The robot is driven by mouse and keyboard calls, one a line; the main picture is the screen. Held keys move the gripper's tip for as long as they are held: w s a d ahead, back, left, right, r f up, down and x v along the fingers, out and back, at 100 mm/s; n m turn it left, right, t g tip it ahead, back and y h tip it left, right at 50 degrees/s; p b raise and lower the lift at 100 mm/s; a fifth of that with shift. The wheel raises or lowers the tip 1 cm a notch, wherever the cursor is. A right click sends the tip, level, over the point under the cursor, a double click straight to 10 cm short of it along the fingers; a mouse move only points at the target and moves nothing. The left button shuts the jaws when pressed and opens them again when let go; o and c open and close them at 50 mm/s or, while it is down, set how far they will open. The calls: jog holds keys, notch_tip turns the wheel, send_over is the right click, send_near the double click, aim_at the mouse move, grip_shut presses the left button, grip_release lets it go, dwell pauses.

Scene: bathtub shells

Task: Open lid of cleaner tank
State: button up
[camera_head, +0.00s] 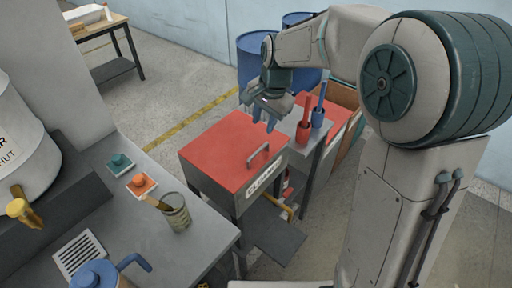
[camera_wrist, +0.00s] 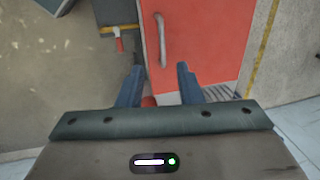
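The cleaner tank (camera_head: 224,190) is a grey box with a closed flat red lid (camera_head: 222,147) and a partly readable white label on its front. A grey bar handle (camera_head: 258,156) stands on the lid near its front right edge. My gripper (camera_head: 264,119) hangs above the lid's far right corner, apart from the handle. In the wrist view my blue fingers (camera_wrist: 160,70) are spread with nothing between them. There the red lid (camera_wrist: 205,45) lies beyond the fingers, and the handle (camera_wrist: 161,40) shows just ahead of the fingertips.
Blue barrels (camera_head: 253,60) stand behind. A bench (camera_head: 140,235) at the left carries a glass jar (camera_head: 175,212) and a white tank (camera_head: 20,140). Open floor lies behind the tank.

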aim_at(254, 154)
jog(key=f, duration=0.4)
jog(key=w+a+f+p, duration=0.1)
jog(key=f, duration=0.4)
jog(key=w+a+f, duration=0.1)
jog(key=f, duration=0.3)
jog(key=shift+a+f, duration=0.15)
jog(key=shift+f, duration=0.25)
grip_shut()
